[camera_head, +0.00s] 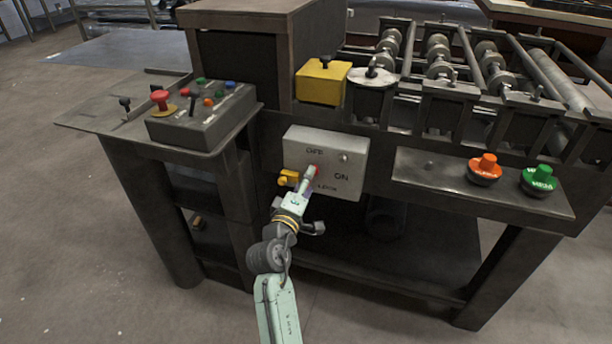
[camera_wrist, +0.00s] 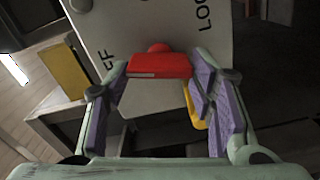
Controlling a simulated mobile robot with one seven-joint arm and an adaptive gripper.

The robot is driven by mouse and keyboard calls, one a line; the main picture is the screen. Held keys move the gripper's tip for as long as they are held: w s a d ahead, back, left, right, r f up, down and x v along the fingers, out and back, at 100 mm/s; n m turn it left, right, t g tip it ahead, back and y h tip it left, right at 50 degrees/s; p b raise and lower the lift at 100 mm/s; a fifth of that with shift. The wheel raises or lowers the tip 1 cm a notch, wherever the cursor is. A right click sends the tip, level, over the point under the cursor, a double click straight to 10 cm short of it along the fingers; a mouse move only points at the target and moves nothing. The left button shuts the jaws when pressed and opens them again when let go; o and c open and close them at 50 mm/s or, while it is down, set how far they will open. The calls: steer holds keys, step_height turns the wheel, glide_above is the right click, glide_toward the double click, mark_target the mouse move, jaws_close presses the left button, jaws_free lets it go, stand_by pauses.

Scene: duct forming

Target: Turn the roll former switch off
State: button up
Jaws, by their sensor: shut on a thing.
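The roll former switch is a red handle (camera_head: 315,170) on a light grey box (camera_head: 345,150) on the machine's front. The box reads OFF at the top, ON at the right and what looks like LOCK below. My gripper (camera_head: 308,180) reaches the switch from below and partly covers it. In the wrist view the red handle (camera_wrist: 160,66) lies between the purple-padded fingers of my gripper (camera_wrist: 160,78), which are shut on it. The mark that the handle points to cannot be told. A yellow tab (camera_head: 288,178) sticks out by the box's left edge.
A control box (camera_head: 205,118) with a red mushroom button stands on the left shelf. Orange (camera_head: 485,168) and green (camera_head: 540,180) buttons sit on the right ledge. A yellow block (camera_head: 322,82) and rollers are above. Open floor lies in front of the machine.

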steer(key=shift+r+n+p, duration=0.1)
steer(key=shift+n+p, duration=0.95)
steer(key=shift+n, duration=0.45)
steer(key=o, duration=1.2)
steer(key=shift+c, duration=0.2)
steer(key=v, duration=1.2)
